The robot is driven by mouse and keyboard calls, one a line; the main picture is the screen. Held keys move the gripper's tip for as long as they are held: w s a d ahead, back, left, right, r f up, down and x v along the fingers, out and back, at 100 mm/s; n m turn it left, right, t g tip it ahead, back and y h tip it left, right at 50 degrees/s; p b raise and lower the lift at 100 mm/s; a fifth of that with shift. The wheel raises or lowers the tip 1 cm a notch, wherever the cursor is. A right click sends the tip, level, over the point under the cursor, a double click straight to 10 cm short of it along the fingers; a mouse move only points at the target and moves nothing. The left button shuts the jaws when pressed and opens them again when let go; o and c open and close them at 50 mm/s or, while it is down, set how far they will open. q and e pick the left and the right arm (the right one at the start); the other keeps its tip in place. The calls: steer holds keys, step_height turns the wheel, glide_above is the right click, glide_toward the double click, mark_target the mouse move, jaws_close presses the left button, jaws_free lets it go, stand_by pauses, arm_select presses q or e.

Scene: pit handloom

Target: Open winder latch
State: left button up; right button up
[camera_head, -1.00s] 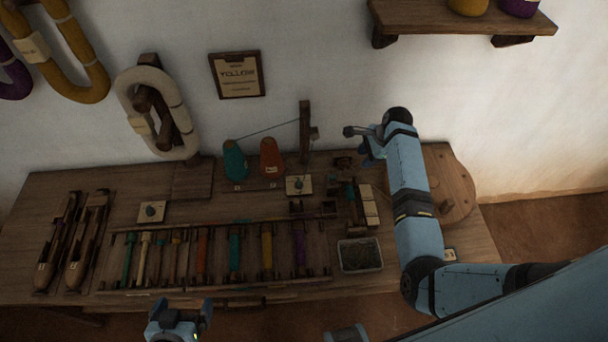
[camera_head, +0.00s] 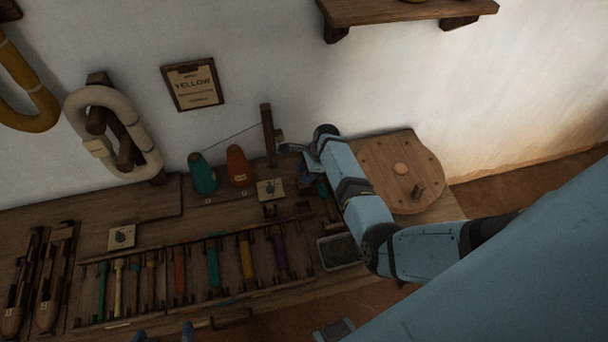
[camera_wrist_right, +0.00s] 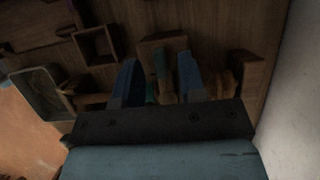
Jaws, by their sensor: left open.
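The winder area is at the middle of the bench, with small dark wooden blocks (camera_head: 302,207) beside my right forearm; my arm covers much of it. My right gripper (camera_wrist_right: 160,72) is over this area, its two blue fingers apart and pointing down. Between them in the right wrist view are a teal part (camera_wrist_right: 160,64) and a brown wooden piece (camera_wrist_right: 167,90); I cannot tell whether the fingers touch them. The latch cannot be told apart clearly. My left gripper (camera_head: 164,334) shows only its two spread fingertips at the bottom edge, open, in front of the bench.
An upright wooden post (camera_head: 268,135) stands behind, near teal (camera_head: 202,175) and orange (camera_head: 238,166) yarn cones. A rack of coloured bobbins (camera_head: 213,265) fills the front.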

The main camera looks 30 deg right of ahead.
steer(key=shift+a+f, duration=0.2)
steer(key=shift+f, duration=0.25)
jaws_close()
